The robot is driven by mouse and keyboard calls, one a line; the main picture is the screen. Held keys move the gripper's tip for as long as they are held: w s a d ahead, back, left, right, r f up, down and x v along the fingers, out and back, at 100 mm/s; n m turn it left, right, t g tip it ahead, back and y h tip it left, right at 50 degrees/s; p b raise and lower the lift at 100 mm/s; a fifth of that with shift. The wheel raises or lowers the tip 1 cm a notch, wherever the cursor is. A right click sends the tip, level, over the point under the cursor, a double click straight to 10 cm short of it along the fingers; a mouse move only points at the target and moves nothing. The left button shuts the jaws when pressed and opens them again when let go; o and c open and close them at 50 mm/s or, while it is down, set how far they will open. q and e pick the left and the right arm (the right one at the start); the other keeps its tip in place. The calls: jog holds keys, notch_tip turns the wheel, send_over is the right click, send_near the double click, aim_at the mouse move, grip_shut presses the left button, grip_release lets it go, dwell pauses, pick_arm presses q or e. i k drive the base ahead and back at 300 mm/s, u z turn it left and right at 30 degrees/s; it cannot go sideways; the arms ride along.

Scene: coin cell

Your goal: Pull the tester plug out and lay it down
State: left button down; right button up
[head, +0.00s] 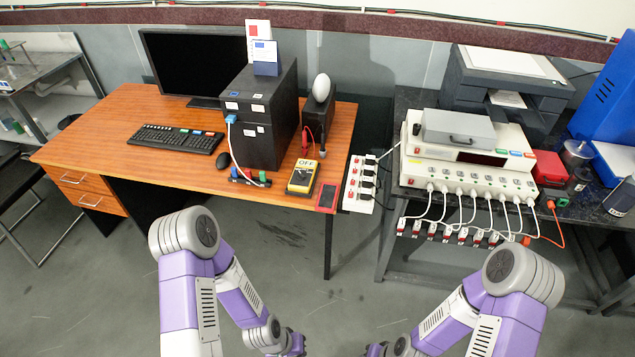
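A white battery tester (468,180) stands on the dark bench at right. Several white plugs sit in a row along its front, with white cables hanging to clips (460,235) below. An orange plug (551,204) with an orange cable is at its right end. A white power strip (361,184) is at the wooden desk's right edge, with several plugs in it and a white cable running toward the tester. Which plug is the tester plug, I cannot tell for sure.
The wooden desk (110,130) holds a monitor, keyboard (178,138), black computer case (262,115) and yellow meter (302,177). A printer (505,85), red box (549,167) and metal pot (576,155) stand around the tester.

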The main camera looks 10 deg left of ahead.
aim_at(365, 194)
jog(key=u, duration=0.6)
jog(key=i, duration=1.3)
jog(key=z, duration=0.25)
